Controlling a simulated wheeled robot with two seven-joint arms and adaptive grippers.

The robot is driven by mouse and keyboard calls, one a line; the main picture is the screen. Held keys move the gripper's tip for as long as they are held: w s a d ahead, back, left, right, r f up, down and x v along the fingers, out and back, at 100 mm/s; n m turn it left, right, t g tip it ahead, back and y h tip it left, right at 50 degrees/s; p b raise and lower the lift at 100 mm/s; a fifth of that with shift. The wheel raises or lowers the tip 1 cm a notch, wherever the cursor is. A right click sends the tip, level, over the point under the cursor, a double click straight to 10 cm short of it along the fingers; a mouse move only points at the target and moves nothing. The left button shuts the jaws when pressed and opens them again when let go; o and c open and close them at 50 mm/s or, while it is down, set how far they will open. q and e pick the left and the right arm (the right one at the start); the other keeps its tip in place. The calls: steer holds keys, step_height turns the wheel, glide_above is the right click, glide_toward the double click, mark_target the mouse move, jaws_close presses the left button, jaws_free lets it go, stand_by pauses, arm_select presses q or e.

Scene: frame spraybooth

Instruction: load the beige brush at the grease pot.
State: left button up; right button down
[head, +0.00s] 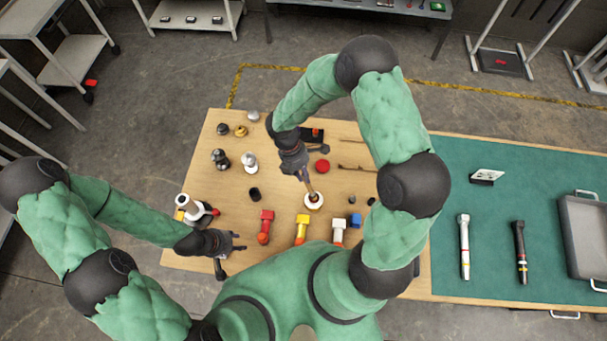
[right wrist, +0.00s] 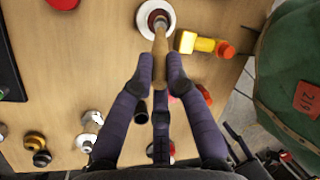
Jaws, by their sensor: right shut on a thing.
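The beige brush (right wrist: 159,62) is held in my right gripper (right wrist: 159,72), whose fingers are shut around its handle. In the head view, the brush (head: 309,188) points down from my right gripper (head: 306,181). The grease pot is a white round pot (head: 314,205) with a dark red inside; it also shows at the top of the right wrist view (right wrist: 142,19). The brush's far end is over or in the pot's opening; I cannot tell whether it touches the grease. My left gripper (head: 236,249) is open and empty over the table's front left.
Red (head: 266,220), yellow (head: 302,222) and white (head: 339,225) tools stand in front of the pot. A red round lid (head: 322,165) lies behind it. A black cup (head: 254,194) is at left. The green mat (head: 492,210) on the right has free room.

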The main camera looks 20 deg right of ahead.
steer(key=shift+r+p, duration=1.8)
steer(key=shift+r, duration=0.8)
steer(key=shift+f, duration=0.1)
